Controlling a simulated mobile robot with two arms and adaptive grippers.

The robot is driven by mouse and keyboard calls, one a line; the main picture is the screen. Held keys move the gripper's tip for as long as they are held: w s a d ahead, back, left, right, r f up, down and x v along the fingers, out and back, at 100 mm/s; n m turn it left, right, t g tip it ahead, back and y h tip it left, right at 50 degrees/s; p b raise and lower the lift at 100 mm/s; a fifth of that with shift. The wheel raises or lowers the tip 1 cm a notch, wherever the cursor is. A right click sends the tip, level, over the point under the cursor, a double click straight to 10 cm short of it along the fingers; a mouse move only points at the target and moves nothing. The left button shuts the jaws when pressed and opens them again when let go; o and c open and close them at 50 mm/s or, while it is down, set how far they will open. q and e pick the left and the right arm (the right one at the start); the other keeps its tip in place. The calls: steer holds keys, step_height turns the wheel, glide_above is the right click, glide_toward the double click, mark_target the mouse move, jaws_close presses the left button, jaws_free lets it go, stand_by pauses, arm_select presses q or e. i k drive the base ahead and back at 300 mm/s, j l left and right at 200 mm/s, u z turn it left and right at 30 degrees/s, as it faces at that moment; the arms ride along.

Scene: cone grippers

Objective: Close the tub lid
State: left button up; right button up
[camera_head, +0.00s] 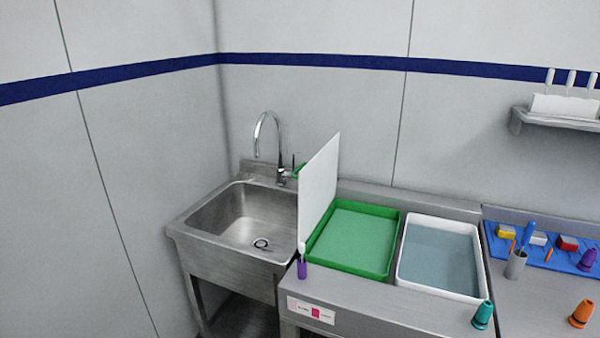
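The tub lid (319,186) is a thin white panel. It stands upright, open, along the left side of a green tub (382,273). The green tub is set in the steel counter and holds a pale green surface inside. To its right is a white tub (402,279) with blue-grey contents and no lid over it. Neither of my grippers shows in the head view.
A steel sink (205,238) with a tall tap (257,135) is at the left. A purple item (302,269) stands by the lid's front corner. Teal (482,315) and orange (580,314) cones stand at the front right. A grey cup (515,265) and blue mat (560,262) are right.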

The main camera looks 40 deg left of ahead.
mark_target(318, 178)
steer(key=k+j, duration=0.1)
steer(key=j, duration=1)
steer(key=k+j, duration=0.15)
steer(key=j, duration=0.95)
steer(key=k+j, duration=0.15)
steer(key=j, duration=0.35)
steer(key=i+l, duration=0.1)
steer(key=l, duration=0.25)
steer(key=i+l, duration=0.15)
steer(key=l, duration=0.2)
